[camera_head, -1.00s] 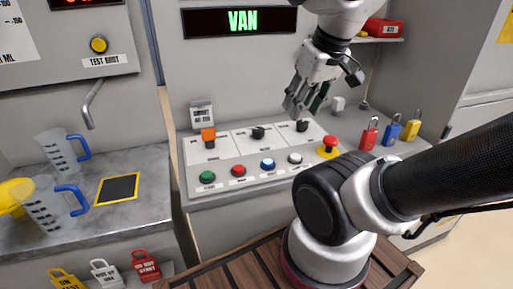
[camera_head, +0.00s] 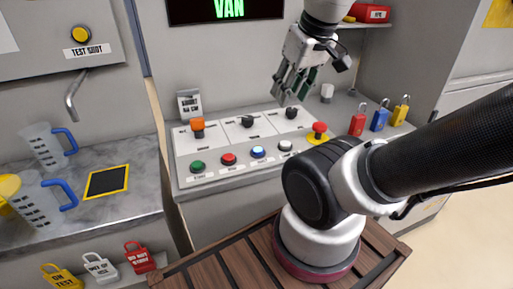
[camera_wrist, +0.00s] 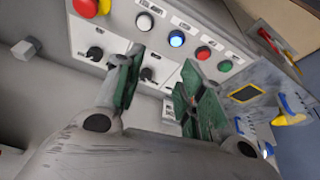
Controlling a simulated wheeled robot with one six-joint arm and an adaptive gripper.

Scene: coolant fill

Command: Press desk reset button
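The control desk (camera_head: 240,178) carries a front row of round buttons: green (camera_head: 198,167), red (camera_head: 229,159), lit blue (camera_head: 258,152) and white (camera_head: 285,146). Their labels are too small to read, so I cannot tell which is reset. My gripper (camera_head: 293,88) hangs above the back right of the desk, near the right black knob (camera_head: 291,113). In the wrist view its green-padded fingers (camera_wrist: 160,95) stand apart with nothing between them. The blue button (camera_wrist: 176,39) and white button (camera_wrist: 144,21) show beyond the fingertips, untouched.
A red mushroom button (camera_head: 319,128) on a yellow base stands right of the white button. An orange-topped switch (camera_head: 197,127) and a middle knob (camera_head: 247,121) sit behind the row. Padlocks (camera_head: 379,118) stand at right, jugs (camera_head: 47,145) at left.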

